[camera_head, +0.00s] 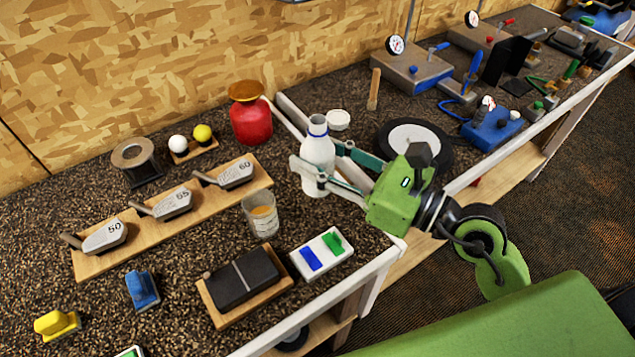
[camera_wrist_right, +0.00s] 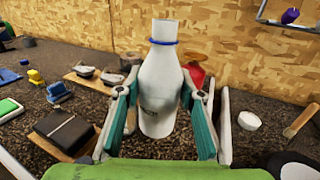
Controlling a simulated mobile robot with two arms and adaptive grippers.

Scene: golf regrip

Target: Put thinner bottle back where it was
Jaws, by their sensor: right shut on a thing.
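The thinner bottle (camera_head: 318,150) is white with a blue ring at its neck. My right gripper (camera_head: 322,166) is shut on the bottle's body, one finger on each side. The right wrist view shows the bottle (camera_wrist_right: 160,85) between the two teal-lined fingers (camera_wrist_right: 157,112). The bottle's mouth looks uncapped, and a white cap (camera_head: 338,120) lies behind it to the right. I cannot tell whether the bottle's base touches the bench. My left gripper is not in view.
A red container (camera_head: 251,118) stands behind left of the bottle. A measuring cup (camera_head: 262,214) is in front left. A dark round disc (camera_head: 413,141) lies to the right. A wooden rack (camera_head: 176,215) holds club heads. A tray (camera_head: 321,255) with blue and green pieces sits near the front edge.

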